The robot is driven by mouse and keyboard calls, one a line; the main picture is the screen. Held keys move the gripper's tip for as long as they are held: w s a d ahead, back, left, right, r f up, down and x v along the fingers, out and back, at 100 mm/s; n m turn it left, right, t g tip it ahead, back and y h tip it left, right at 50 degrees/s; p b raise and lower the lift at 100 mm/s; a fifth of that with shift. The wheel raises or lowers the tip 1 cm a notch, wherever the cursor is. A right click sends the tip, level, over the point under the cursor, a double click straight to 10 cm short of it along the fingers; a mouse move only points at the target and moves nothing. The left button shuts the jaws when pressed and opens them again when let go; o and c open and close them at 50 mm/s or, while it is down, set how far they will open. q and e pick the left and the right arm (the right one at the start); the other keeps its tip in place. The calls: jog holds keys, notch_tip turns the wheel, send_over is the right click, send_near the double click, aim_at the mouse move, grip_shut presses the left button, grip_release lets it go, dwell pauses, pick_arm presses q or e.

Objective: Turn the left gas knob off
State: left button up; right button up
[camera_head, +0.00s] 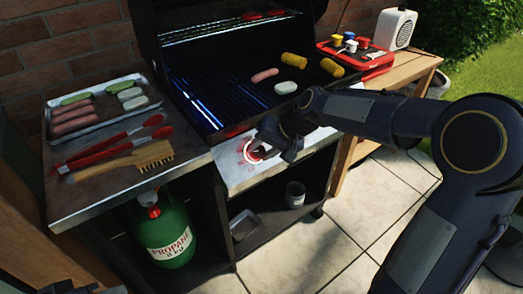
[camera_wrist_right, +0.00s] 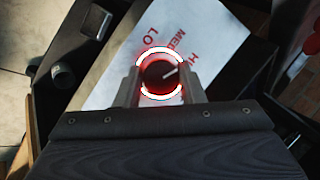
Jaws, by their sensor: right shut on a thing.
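A round dark knob with a glowing red and white ring (camera_wrist_right: 160,74) sits on the pale control panel of the grill, in the right wrist view. Its white pointer line slants to the upper right, and LO, MED and HI are printed beside it. My right gripper (camera_wrist_right: 161,88) is shut on the knob, one finger on each side. In the head view my right gripper (camera_head: 268,147) reaches the panel from the right, and the ring (camera_head: 246,152) shows beside its fingers. A dark part at the bottom left edge seems to be my left gripper (camera_head: 86,289); its jaws are unclear.
A metal tray (camera_head: 95,104) of food, red tongs (camera_head: 112,143) and a brush (camera_head: 125,164) lie on the left shelf. A green propane tank (camera_head: 168,235) stands below. A red caddy (camera_head: 357,55) holds bottles.

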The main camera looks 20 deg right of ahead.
jog(key=m, duration=0.1)
jog(key=m+t+y+b, duration=0.1)
jog(key=m, duration=0.1)
jog(key=shift+d+f+m, duration=0.1)
jog(key=shift+f+m, duration=0.1)
jog(key=shift+m, duration=0.1)
jog(key=m+t+b, duration=0.1)
jog(key=m+b, duration=0.1)
jog(key=m, duration=0.1)
jog(key=shift+s+y, duration=0.1)
jog(key=shift+y, duration=0.3)
jog(key=m+t+b, duration=0.1)
jog(key=m, duration=0.3)
jog(key=shift+t+b, duration=0.3)
jog(key=shift+b, duration=0.05)
jog(key=shift+s+m+t+b, duration=0.1)
jog(key=shift+m+t+b, duration=0.4)
jog(key=shift+m, duration=1.1)
jog(key=o, duration=1)
jog(key=shift+r, duration=0.1)
